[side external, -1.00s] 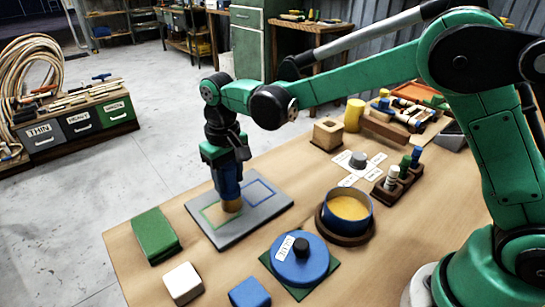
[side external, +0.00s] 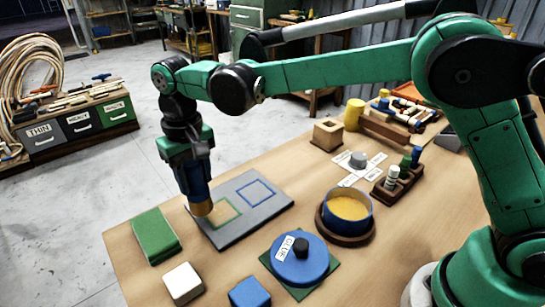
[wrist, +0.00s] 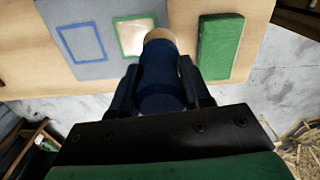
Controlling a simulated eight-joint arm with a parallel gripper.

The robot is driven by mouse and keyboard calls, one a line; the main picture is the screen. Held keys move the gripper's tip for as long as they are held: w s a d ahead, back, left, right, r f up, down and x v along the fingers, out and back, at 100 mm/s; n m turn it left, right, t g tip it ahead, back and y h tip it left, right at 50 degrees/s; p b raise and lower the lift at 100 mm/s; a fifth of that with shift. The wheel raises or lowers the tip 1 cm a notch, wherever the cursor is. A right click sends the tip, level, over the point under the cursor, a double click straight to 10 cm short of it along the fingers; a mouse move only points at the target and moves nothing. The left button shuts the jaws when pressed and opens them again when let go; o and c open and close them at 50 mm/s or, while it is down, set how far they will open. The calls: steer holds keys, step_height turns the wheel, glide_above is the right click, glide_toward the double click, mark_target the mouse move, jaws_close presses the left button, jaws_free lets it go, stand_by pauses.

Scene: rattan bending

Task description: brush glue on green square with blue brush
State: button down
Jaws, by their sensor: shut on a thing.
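My gripper (side external: 190,172) is shut on the blue brush (side external: 196,190) and holds it bristles down. The brush also shows in the wrist view (wrist: 160,85). Its tan tip (side external: 202,209) is over the left edge of the grey board (side external: 250,222), beside the green square (side external: 236,204). I cannot tell whether the tip touches the board. In the wrist view the green square (wrist: 121,38) has a pale, shiny inside, and the tip overlaps its lower right corner. The blue pot of yellowish glue (side external: 347,209) stands uncovered on a round brown base.
A blue square (side external: 257,192) is outlined on the same board. A green block (side external: 155,236) lies to its left. A white block (side external: 183,284), a blue block (side external: 250,292) and the blue glue lid (side external: 300,262) are in front. A small rack (side external: 397,186) stands behind the pot.

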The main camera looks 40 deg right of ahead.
mark_target(191, 162)
steer(key=shift+r, duration=2.2)
steer(key=shift+f, duration=0.1)
